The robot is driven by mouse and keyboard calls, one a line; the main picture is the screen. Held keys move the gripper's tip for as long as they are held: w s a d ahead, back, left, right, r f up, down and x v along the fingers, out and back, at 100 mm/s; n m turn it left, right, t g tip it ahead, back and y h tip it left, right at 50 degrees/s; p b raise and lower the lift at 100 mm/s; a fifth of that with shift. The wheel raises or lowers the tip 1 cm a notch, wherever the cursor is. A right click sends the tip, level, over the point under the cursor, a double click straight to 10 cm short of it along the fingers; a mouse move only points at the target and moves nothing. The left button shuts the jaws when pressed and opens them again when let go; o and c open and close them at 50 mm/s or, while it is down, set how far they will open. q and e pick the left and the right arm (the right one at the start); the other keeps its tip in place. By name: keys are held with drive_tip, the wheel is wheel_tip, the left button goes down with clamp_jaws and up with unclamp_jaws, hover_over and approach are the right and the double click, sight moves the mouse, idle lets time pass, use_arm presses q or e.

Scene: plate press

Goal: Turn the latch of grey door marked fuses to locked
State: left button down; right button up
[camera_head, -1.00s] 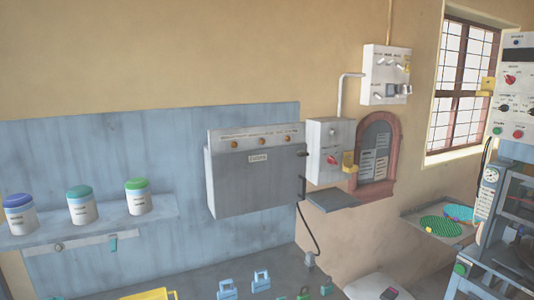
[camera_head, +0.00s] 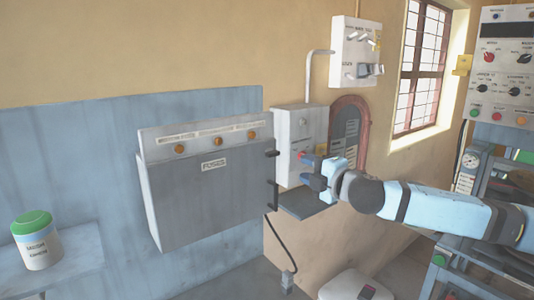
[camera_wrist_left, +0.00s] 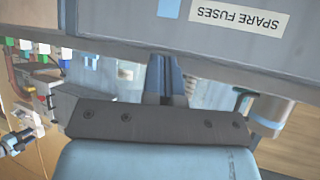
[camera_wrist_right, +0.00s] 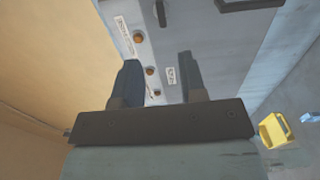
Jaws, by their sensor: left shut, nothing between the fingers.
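The grey door marked fuses (camera_head: 190,200) is closed on its wall box, with its label (camera_head: 213,165) near the top. A small dark latch piece (camera_head: 271,153) sticks out at its upper right edge, and a dark handle (camera_head: 273,195) is below it. My right gripper (camera_head: 308,170) is raised right of the door, in front of a small grey switch box. In the right wrist view its fingers (camera_wrist_right: 158,84) are apart and empty, with the fuse box beyond. My left gripper (camera_wrist_left: 166,80) is shut and empty, below a grey surface labelled SPARE FUSES (camera_wrist_left: 238,18).
Orange knobs (camera_head: 219,141) line the strip above the door. The grey switch box (camera_head: 298,130) and a small dark shelf (camera_head: 308,204) are right of it. A jar with a green lid (camera_head: 36,240) stands at left. A yellow object (camera_wrist_right: 274,131) lies low.

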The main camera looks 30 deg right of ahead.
sight(275, 155)
drive_tip(key=w+p, duration=0.1)
drive_tip(key=w, duration=0.3)
drive_tip(key=w+p, duration=0.1)
drive_tip(key=w, duration=0.3)
drive_tip(key=w+a+p, duration=0.1)
drive_tip(key=w+p, duration=0.1)
drive_tip(key=w, duration=0.2)
drive_tip(key=shift+r, duration=0.1)
drive_tip(key=shift+w, duration=0.5)
drive_tip(key=c, duration=0.6)
